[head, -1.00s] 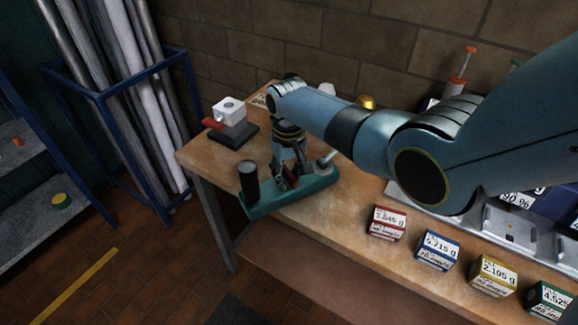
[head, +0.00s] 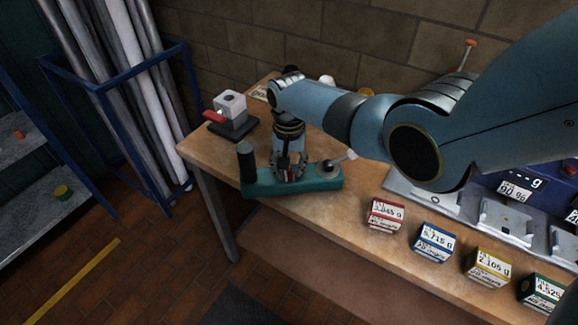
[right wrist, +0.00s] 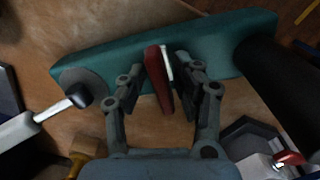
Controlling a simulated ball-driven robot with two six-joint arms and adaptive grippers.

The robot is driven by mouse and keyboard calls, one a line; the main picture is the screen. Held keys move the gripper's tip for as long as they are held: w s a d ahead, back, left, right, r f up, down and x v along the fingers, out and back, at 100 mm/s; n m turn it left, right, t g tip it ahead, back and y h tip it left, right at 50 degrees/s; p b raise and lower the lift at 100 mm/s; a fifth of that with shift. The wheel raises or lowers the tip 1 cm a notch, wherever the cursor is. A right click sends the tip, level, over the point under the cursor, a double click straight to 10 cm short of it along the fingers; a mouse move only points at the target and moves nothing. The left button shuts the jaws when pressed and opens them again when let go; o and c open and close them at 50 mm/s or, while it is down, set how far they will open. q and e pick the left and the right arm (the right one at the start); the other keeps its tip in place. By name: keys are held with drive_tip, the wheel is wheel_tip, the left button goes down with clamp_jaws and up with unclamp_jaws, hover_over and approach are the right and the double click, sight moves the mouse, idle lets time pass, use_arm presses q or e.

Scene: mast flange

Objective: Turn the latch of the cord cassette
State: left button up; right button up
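A teal base (head: 320,184) lies along the table's front edge, with an upright black cylinder (head: 246,163) at its left end. I cannot tell for certain which part is the latch. My right gripper (head: 289,173) points down over the base. In the right wrist view its fingers (right wrist: 160,80) are apart, one on each side of the red piece, with a gap on the left. My left gripper is out of view.
A white block with a red handle (head: 231,105) stands on a dark plate at the table's back left. Several labelled boxes, such as the red one (head: 385,215), line the front right. A scale (head: 505,222) is behind them. Poles stand in a blue rack (head: 120,92) at left.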

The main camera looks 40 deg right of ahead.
drive_tip(key=shift+r, duration=0.4)
drive_tip(key=shift+r+p, duration=0.3)
drive_tip(key=shift+r, duration=1.8)
